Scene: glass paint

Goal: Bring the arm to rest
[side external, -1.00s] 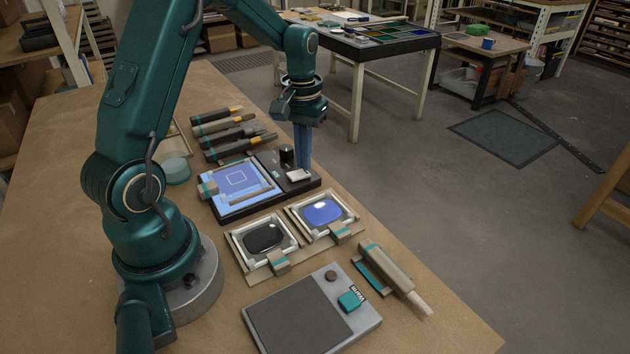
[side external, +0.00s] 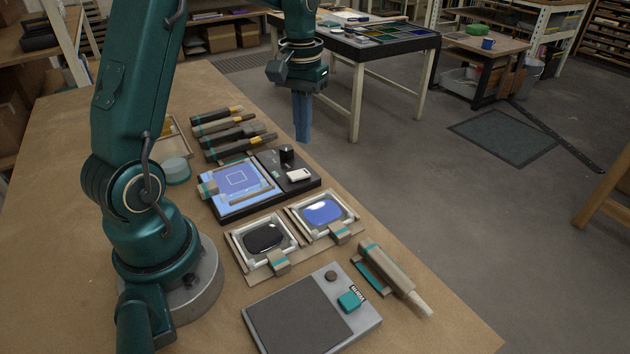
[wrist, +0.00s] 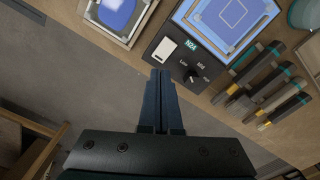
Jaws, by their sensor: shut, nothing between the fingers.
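My gripper (side external: 302,138) hangs with its blue fingers pointing down, above and past the far edge of the bench in the side view. Its fingers are together and empty. In the wrist view the shut fingertips (wrist: 160,75) show just short of the black light box (wrist: 172,50). The light box also shows in the side view (side external: 268,160), with a glowing blue glass panel (side external: 238,180), a white switch and a dark knob. My gripper is clear of the box.
Two framed trays hold black paint (side external: 263,237) and blue paint (side external: 322,212). Several brushes (side external: 236,137) lie behind the light box. A grey warming plate (side external: 300,318) and a holder with a tool (side external: 390,275) are at the front. A round teal-rimmed dish (side external: 176,170) stands near my base.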

